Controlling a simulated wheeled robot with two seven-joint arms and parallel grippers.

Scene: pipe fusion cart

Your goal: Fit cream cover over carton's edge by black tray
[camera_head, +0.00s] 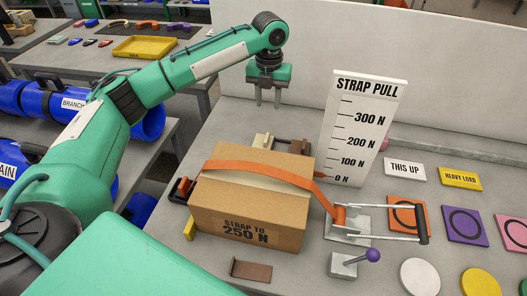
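A brown carton (235,207) marked "STRAP TO 250 N" stands on the grey table, with an orange strap (262,170) arching over its top. A cream angled piece (263,141) shows just behind the carton's far edge, beside a brown one (291,147). A pale strip (240,180) lies along the carton's top under the strap; I cannot tell whether it is a separate cover. My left gripper (268,97) points down above and behind the cream piece, fingers apart and empty. My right gripper is out of view.
A white "STRAP PULL" gauge board (362,125) stands behind the carton's right side. A metal ratchet (350,222) and a purple-knobbed lever (343,265) sit to the right. A brown angled piece (250,269) lies in front. Coloured plates and discs fill the right side.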

